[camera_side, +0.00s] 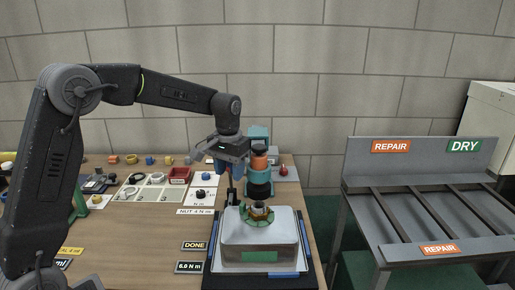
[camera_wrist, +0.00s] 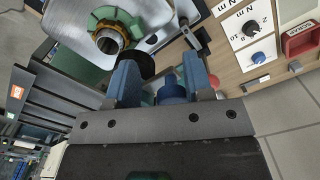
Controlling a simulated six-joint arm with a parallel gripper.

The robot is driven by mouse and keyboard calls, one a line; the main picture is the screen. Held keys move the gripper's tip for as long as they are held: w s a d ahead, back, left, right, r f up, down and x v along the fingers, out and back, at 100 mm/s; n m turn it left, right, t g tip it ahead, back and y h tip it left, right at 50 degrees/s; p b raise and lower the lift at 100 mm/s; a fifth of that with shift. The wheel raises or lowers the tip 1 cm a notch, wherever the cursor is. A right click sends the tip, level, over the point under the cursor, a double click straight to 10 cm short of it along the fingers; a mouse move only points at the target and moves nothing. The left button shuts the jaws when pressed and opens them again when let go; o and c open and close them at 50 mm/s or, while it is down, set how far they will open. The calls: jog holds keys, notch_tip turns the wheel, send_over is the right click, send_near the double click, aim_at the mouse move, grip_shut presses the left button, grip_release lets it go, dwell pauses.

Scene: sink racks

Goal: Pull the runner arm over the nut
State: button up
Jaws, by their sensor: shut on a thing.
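The nut (camera_side: 260,210) sits in a green flange on a pale block, and it shows as a brass-coloured ring in the wrist view (camera_wrist: 110,39). My gripper (camera_side: 228,172) is above and left of the nut in the side view. In the wrist view its two blue fingers (camera_wrist: 161,72) are shut on a blue round piece (camera_wrist: 172,93), which appears to be the grip of the runner arm. A dark upright part (camera_side: 232,193) hangs below my gripper, left of the nut. The rest of the runner arm is mostly hidden behind my gripper.
A teal and orange column (camera_side: 258,172) stands close behind the nut, next to my gripper. A dial card (camera_side: 202,193) and a red bin (camera_side: 179,175) lie to the left. DONE (camera_side: 194,245) and torque labels are at the front. A grey repair rack (camera_side: 420,205) stands right.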

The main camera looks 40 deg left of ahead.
jog(key=shift+s+d+r, duration=0.1)
jog(key=shift+s+d, duration=0.15)
jog(key=shift+d, duration=0.45)
jog(key=shift+c, duration=0.4)
jog(key=shift+s+d+r, duration=0.25)
jog(key=shift+s+d, duration=0.4)
jog(key=shift+d, duration=0.15)
jog(key=o, duration=0.6)
jog(key=shift+o, duration=0.4)
jog(key=shift+f, duration=0.1)
jog(key=shift+a, duration=0.1)
jog(key=shift+s+r, duration=0.1)
jog(key=shift+r, duration=2.85)
